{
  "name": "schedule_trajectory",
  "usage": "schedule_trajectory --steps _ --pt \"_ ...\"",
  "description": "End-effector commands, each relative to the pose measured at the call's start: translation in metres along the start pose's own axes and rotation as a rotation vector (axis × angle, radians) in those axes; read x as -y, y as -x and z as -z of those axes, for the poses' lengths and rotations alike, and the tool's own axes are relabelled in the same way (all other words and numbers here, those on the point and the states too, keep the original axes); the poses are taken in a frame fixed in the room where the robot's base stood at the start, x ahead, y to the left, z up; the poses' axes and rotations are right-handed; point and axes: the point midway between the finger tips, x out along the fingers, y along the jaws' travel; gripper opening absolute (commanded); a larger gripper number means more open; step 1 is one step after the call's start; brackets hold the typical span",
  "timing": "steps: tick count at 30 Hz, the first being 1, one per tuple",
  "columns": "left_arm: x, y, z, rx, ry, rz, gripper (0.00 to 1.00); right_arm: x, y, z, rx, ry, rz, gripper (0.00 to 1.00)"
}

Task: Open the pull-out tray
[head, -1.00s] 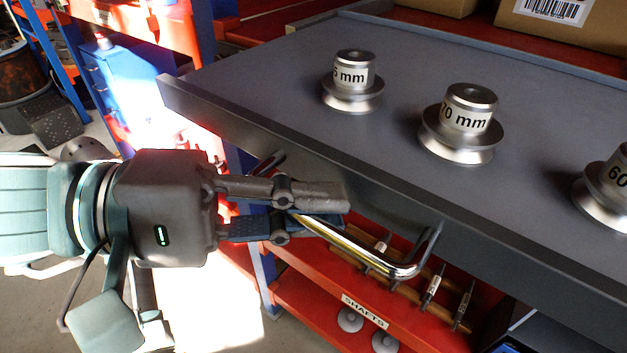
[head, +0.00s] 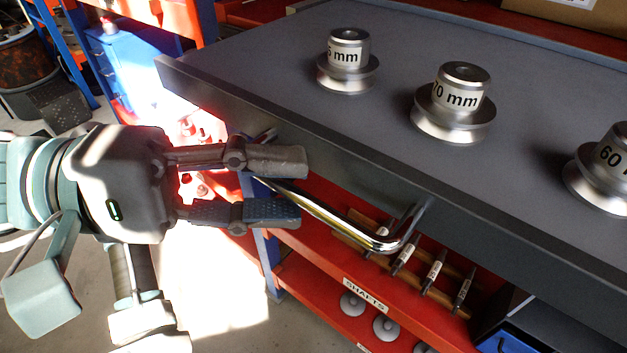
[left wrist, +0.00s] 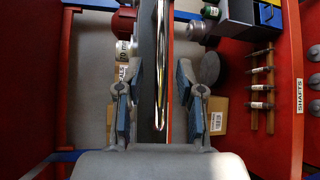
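The grey pull-out tray (head: 255,62) stands out past the red shelf below it, with its top surface open to view. Its chrome bar handle (head: 345,226) is on the dark front face; it also shows in the left wrist view (left wrist: 160,70). My left gripper (head: 302,185) is open at the left part of the handle, its two fingers apart, one above the other. In the left wrist view the handle and the tray's front edge lie between the spread fingers (left wrist: 160,105), with visible gaps. My right gripper is in neither view.
Steel pulleys, including a 70 mm one (head: 452,103) and a 60 mm one (head: 600,170), stand on the tray. Below, several shafts (head: 435,270) lie on the red shelf marked SHAFTS (head: 365,296). A blue cabinet (head: 125,65) stands at the left.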

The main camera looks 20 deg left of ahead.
Motion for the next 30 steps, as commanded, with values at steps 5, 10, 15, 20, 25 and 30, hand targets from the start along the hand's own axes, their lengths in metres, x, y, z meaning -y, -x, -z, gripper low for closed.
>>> schedule_trajectory --steps 5,10,15,20,25,30 --pt "-0.001 0.040 -0.002 -0.001 0.000 -0.002 0.37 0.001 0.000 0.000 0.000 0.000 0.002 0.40" --pt "-0.001 0.068 -0.003 0.000 -0.001 0.004 0.37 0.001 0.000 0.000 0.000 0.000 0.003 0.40" --pt "-0.001 0.078 -0.005 0.001 -0.005 0.007 0.37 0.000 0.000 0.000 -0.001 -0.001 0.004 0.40" --pt "0.000 0.080 -0.005 0.001 -0.004 0.007 0.37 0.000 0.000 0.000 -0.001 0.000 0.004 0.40" --pt "0.000 0.083 -0.003 0.001 -0.003 0.005 0.37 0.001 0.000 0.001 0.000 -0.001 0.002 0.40" --pt "0.000 0.083 -0.003 0.001 -0.003 0.005 0.37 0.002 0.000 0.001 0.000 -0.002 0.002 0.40"
